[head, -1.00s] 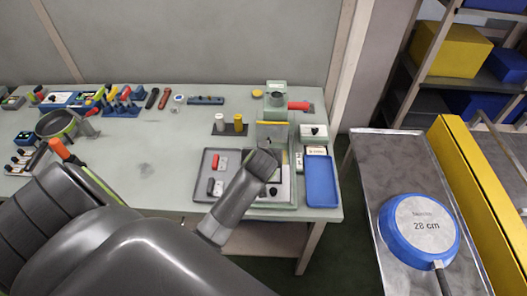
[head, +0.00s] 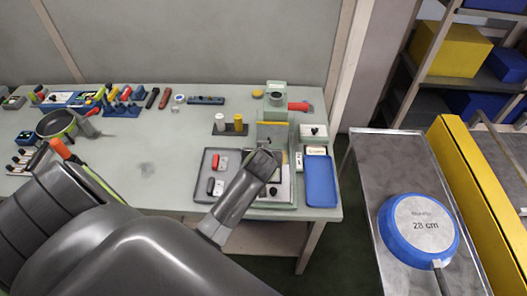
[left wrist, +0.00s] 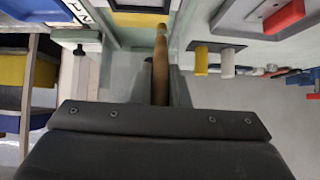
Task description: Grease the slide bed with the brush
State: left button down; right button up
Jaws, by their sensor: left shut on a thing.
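My left gripper (head: 266,157) is over the pale green machine (head: 273,135) at the right end of the bench. In the left wrist view its dark fingers (left wrist: 162,85) are shut on a wooden handle (left wrist: 160,55), which I take for the brush. The handle points away from the gripper toward the machine. Its far end is hard to make out, and I cannot tell whether it touches anything. The slide bed seems to be in the machine's lower part, mostly hidden behind my gripper in the head view. My right gripper is not in view.
A grey tray (head: 205,189) with red and black pieces lies left of the machine, and a blue tray (head: 321,182) right of it. White and yellow cylinders (head: 229,123) stand behind. A blue pan (head: 419,228) lies on the metal conveyor (head: 375,160). The bench middle is clear.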

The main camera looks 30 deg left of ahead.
pick_arm(q)
jog(key=shift+f+b, duration=0.4)
jog(key=shift+f, duration=0.45)
dwell(0.4)
